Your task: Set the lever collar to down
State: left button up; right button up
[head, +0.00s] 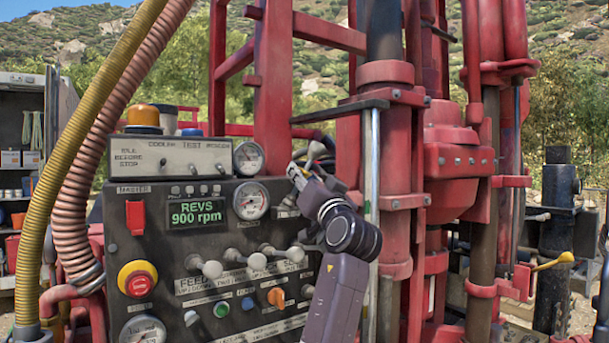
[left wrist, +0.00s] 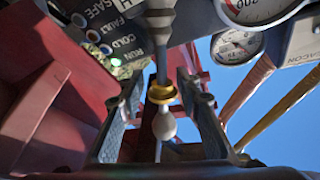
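The lever (left wrist: 162,50) with a yellow collar (left wrist: 161,93) shows in the left wrist view. The collar sits around the shaft close to the pale rounded knob (left wrist: 164,126). In the head view a greyish knob (head: 316,150) stands by the gripper at the panel's upper right; the collar cannot be made out there. My left gripper (head: 303,172) is at the panel's right edge. In the left wrist view its fingers (left wrist: 158,88) are apart, one on each side of the collar, with visible gaps. My right gripper is not in view.
The dark control panel (head: 172,225) carries several white-knobbed levers (head: 236,257), a red stop button (head: 138,284), an orange switch (head: 276,297) and gauges (head: 250,201). A red mast (head: 398,190) stands close right of my arm. Hoses (head: 80,190) run at the left.

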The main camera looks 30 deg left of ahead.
pick_arm(q)
jog(key=shift+o, duration=0.9)
jog(key=shift+r, duration=0.15)
jog(key=v, duration=1.2)
